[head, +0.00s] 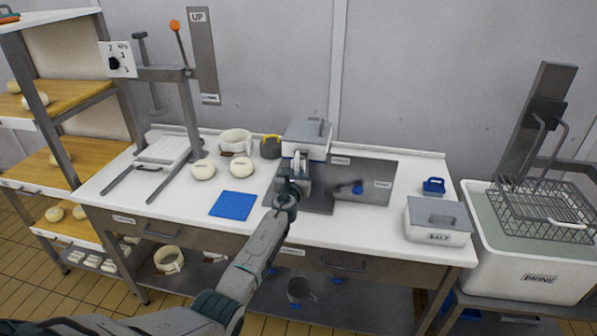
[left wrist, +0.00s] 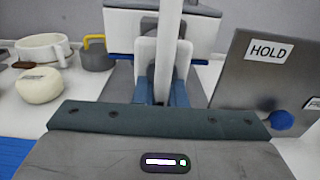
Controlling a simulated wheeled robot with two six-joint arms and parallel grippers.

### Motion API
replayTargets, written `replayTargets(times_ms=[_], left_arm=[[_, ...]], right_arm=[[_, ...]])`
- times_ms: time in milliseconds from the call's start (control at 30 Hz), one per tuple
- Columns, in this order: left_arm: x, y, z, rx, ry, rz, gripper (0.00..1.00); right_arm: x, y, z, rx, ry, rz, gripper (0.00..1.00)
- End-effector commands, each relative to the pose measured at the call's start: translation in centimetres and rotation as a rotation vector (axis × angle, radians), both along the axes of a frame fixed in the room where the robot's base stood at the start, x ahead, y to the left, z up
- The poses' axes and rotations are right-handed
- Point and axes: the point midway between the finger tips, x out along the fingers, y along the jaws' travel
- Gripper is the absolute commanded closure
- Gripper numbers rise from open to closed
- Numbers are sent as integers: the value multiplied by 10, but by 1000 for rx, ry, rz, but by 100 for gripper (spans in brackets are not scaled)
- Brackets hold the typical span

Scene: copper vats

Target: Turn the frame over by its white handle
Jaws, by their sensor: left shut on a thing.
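The frame (head: 306,138) is a grey-topped, white-sided unit standing on a grey plate at the middle back of the counter. Its white handle (head: 299,164) sticks out toward me. In the left wrist view the handle (left wrist: 170,35) stands as an upright white bar in front of my gripper. My left gripper (head: 290,183) is at the handle and shut on it; in the left wrist view the fingers (left wrist: 163,92) are partly hidden behind my gripper body. The frame's far side is hidden. My right gripper is not in view.
Right of the frame stands a grey panel with a blue knob (head: 357,188), marked HOLD. A salt box (head: 437,220) and brine tank (head: 530,262) are further right. Cheeses (head: 240,168), a white pot (head: 235,141) and a blue cloth (head: 233,204) lie left. The front counter is mostly clear.

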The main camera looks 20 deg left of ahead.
Motion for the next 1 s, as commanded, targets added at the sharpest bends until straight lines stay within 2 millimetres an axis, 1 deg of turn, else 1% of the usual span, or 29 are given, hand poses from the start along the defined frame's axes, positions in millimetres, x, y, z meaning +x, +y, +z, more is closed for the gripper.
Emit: replayTargets(times_ms=[33, 500, 533, 600, 633, 867, 1000], left_arm=[[-1, 0, -4, 8, 7, 0, 100], [-1, 0, -4, 14, 9, 0, 100], [-1, 0, -4, 14, 9, 0, 83], [-1, 0, -3, 14, 7, 0, 69], [-1, 0, -3, 14, 6, 0, 67], [0, 0, -1, 12, 5, 0, 67], [-5, -1, 0, 11, 4, 0, 67]], right_arm=[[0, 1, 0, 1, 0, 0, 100], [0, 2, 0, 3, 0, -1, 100], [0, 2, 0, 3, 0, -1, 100], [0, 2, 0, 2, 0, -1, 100], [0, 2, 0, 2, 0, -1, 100], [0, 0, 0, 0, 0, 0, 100], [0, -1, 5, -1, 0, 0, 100]])
